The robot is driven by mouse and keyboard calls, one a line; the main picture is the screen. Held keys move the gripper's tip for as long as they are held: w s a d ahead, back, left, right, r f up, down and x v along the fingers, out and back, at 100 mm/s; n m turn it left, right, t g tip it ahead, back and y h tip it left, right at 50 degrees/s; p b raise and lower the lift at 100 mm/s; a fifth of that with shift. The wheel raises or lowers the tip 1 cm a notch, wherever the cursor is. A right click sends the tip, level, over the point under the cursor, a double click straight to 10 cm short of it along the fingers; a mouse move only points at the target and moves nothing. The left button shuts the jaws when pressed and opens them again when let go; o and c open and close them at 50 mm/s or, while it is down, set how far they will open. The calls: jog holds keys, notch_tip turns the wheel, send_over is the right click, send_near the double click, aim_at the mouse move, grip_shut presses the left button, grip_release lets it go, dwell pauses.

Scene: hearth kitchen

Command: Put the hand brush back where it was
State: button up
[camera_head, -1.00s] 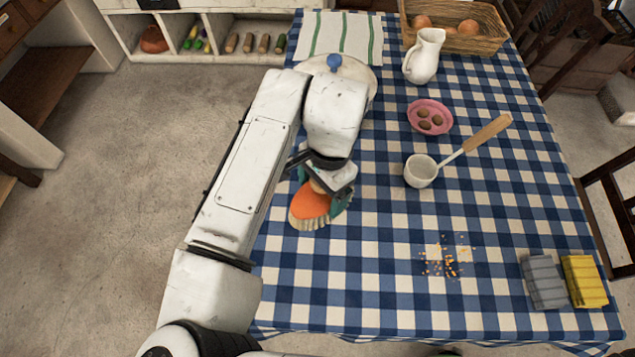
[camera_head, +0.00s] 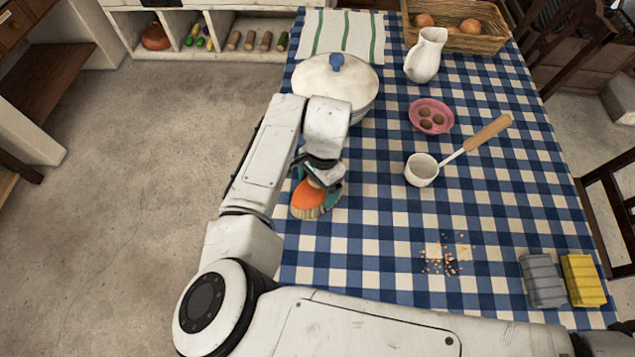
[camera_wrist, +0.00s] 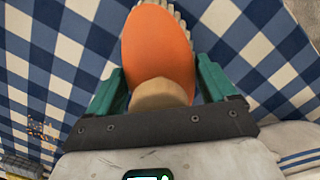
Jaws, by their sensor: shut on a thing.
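The hand brush (camera_head: 308,197) has an orange back, pale bristles and a tan handle part. It is at the left side of the table, over the blue-checked cloth. My gripper (camera_head: 322,186) is shut on it, with teal fingers on either side of the tan part. In the wrist view the brush (camera_wrist: 157,48) points away from my gripper (camera_wrist: 158,92), bristles showing along its far edge. I cannot tell whether the bristles touch the cloth. Orange crumbs (camera_head: 447,258) lie on the cloth to the right.
A lidded white pot (camera_head: 330,80) stands behind my gripper. A ladle (camera_head: 421,170), a pink bowl (camera_head: 430,116) and a white jug (camera_head: 426,55) stand to the right.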

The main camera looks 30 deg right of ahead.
jog(key=shift+f, duration=0.15)
jog(key=o, duration=0.9)
